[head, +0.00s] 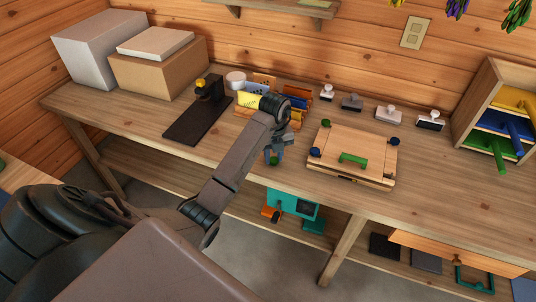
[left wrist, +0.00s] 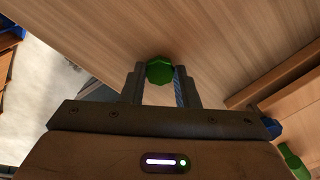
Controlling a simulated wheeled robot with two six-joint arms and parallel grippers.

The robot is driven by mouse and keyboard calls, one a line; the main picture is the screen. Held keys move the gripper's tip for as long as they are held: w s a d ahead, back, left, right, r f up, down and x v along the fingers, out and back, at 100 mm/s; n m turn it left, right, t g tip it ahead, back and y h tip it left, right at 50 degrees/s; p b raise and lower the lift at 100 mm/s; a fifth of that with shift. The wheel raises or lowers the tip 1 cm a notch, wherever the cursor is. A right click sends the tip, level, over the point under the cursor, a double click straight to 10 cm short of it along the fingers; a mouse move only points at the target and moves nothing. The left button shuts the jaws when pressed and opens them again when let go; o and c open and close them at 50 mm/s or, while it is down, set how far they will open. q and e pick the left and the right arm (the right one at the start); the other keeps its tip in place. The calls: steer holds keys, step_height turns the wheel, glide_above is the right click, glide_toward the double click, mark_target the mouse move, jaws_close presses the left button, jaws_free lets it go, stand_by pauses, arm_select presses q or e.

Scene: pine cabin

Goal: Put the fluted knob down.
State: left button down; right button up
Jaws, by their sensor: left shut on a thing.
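The fluted knob, a small green faceted piece, shows between the fingertips in the left wrist view (left wrist: 160,70); in the head view only a bit of green (head: 274,161) shows below the fingers. My left gripper (head: 274,152) is shut on it, pointing down at the front part of the workbench (head: 440,205), left of the wooden box. In the left wrist view the gripper (left wrist: 160,82) has a finger on each side of the knob, with bench wood beyond. I cannot tell whether the knob touches the bench. My right gripper is not in view.
A wooden box (head: 374,146) with a green handle (head: 353,160) and blue and green corner knobs stands close to the right. A black stand (head: 198,115) and a card rack (head: 290,102) are behind. Several stamps line the back. The bench's front edge is close.

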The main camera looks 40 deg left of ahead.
arm_select(q)
steer(key=shift+s+d, duration=0.1)
steer(key=shift+d, duration=0.15)
steer(key=shift+d+r, duration=0.1)
steer(key=shift+d, duration=0.35)
steer(key=shift+f+b, duration=0.25)
steer(key=shift+b, duration=0.05)
steer(key=c, duration=1.1)
jaws_free()
steer(key=shift+a, duration=0.3)
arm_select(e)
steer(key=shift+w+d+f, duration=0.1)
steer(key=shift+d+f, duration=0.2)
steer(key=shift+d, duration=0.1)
arm_select(q)
steer(key=shift+d+r, duration=0.1)
steer(key=shift+d, duration=0.05)
